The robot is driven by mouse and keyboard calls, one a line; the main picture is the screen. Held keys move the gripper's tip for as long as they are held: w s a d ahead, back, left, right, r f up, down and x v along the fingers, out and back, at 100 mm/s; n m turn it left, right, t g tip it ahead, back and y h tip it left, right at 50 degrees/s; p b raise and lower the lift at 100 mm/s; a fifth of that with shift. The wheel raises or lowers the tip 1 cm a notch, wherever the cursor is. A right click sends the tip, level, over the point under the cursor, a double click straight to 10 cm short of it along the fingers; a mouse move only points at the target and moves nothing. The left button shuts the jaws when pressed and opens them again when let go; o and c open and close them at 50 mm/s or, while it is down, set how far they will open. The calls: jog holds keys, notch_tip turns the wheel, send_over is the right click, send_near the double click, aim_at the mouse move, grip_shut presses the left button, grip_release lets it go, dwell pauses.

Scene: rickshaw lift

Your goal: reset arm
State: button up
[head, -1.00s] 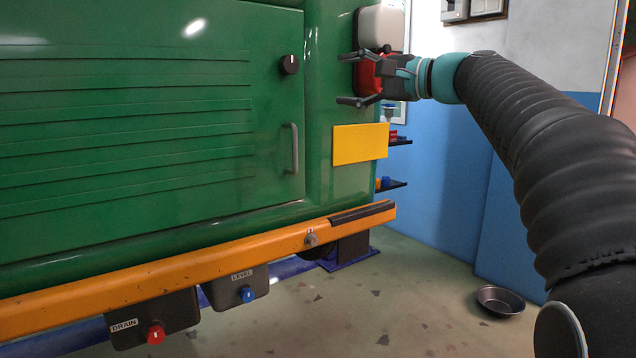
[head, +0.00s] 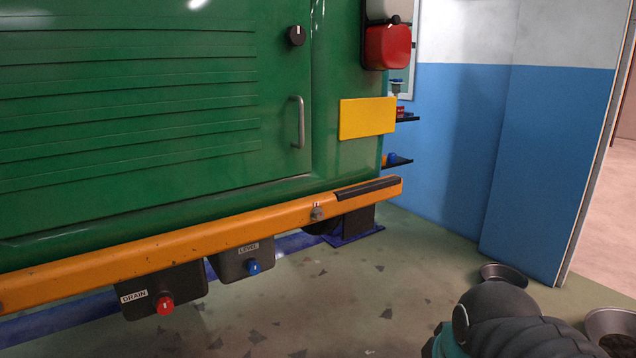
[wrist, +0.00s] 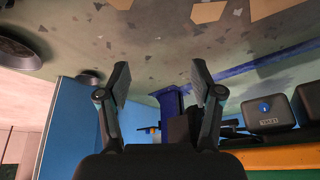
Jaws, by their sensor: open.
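My gripper (wrist: 160,80) shows in the wrist view with its two dark fingers spread wide and nothing between them. It is open and apart from the vehicle. In the head view my dark arm is folded low at the bottom right, and the gripper's fingers are out of the picture. The green rickshaw (head: 150,120) stands at the left, with a red lamp (head: 388,46), a yellow plate (head: 367,118) and an orange bumper (head: 180,240).
Boxes marked DRAIN (head: 190,284) and LEVEL (head: 228,266) hang under the bumper. Round pans (head: 503,273) (head: 612,322) lie on the floor at the right. A blue and white wall (head: 460,150) stands behind. The floor (head: 330,300) before the bumper is clear.

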jog(key=s, duration=0.1)
jog(key=s+a+t, duration=0.1)
jog(key=s, duration=0.1)
jog(key=shift+s+r+n, duration=0.2)
jog(key=shift+s+n, duration=0.1)
jog(key=shift+n, duration=0.1)
dwell(0.6)
